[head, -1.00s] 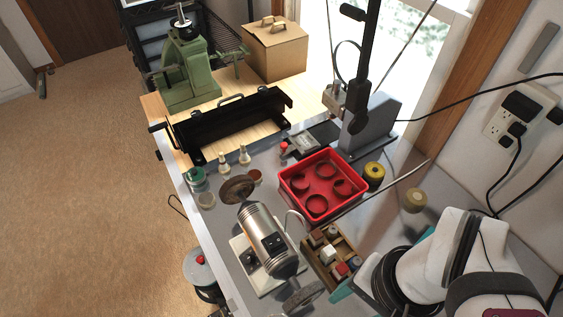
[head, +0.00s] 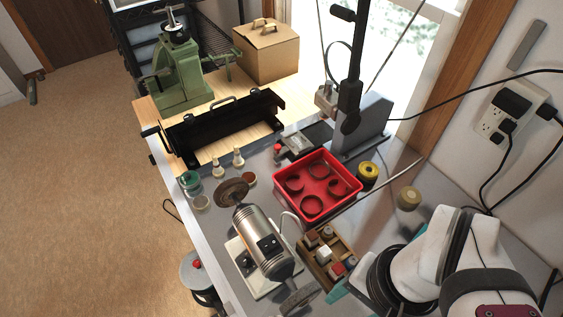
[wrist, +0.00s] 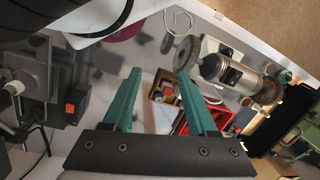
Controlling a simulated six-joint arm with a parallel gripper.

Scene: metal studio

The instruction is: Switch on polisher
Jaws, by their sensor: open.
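The polisher (head: 262,247) is a silver cylindrical motor on a pale base plate near the front edge of the bench, with a round wheel at each end. A dark switch plate (head: 268,244) sits on its body, and a dark control (head: 245,260) is on the base; their settings are too small to read. In the wrist view the polisher (wrist: 233,73) lies at upper right, beyond and apart from my fingers. My gripper (wrist: 158,76) has two teal fingers, open and with nothing between them. In the head view my white arm is at lower right; its fingertips are not clearly seen.
A red tray (head: 341,172) with several rings and a wooden box of small blocks (head: 345,246) stand right of the polisher. Small bottles (head: 238,157) and a black metal frame (head: 226,130) are behind it. A black upright post (head: 349,92) rises beyond the tray.

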